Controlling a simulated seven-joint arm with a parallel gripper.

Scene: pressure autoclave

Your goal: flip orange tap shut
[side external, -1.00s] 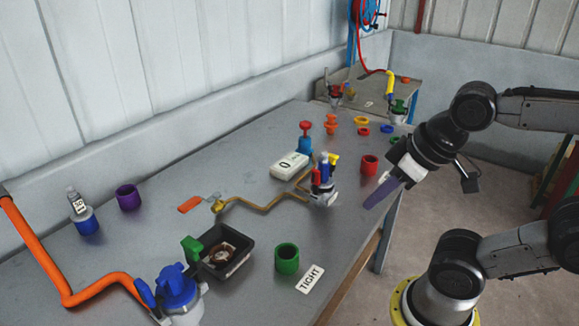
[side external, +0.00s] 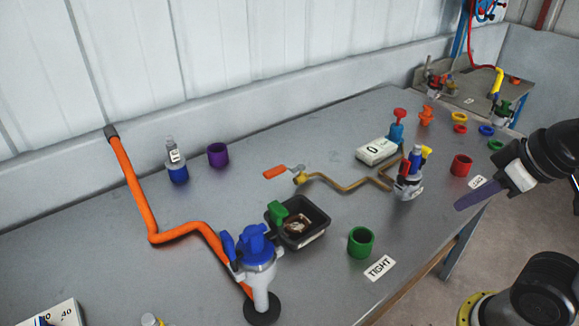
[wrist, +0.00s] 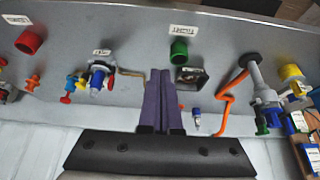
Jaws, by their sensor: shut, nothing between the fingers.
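The orange tap (side external: 275,172) is a small flat orange lever on a metal arm at the left end of a bent brass pipe (side external: 345,184). The lever points left, away from the pipe. In the wrist view a small orange bit shows just right of my fingers, perhaps the tap; most of that area is hidden. My gripper (side external: 462,203), with purple fingers, is shut and empty at the table's right edge, well to the right of the tap. Its fingers (wrist: 162,82) are pressed together in the wrist view.
The brass pipe runs to a fitting with red, blue and yellow handles (side external: 410,175). A white gauge box (side external: 376,151), black tray (side external: 315,222), green cup (side external: 361,242) and red cup (side external: 461,165) stand around. A thick orange pipe (side external: 132,190) runs at left. Bare table surrounds the lever.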

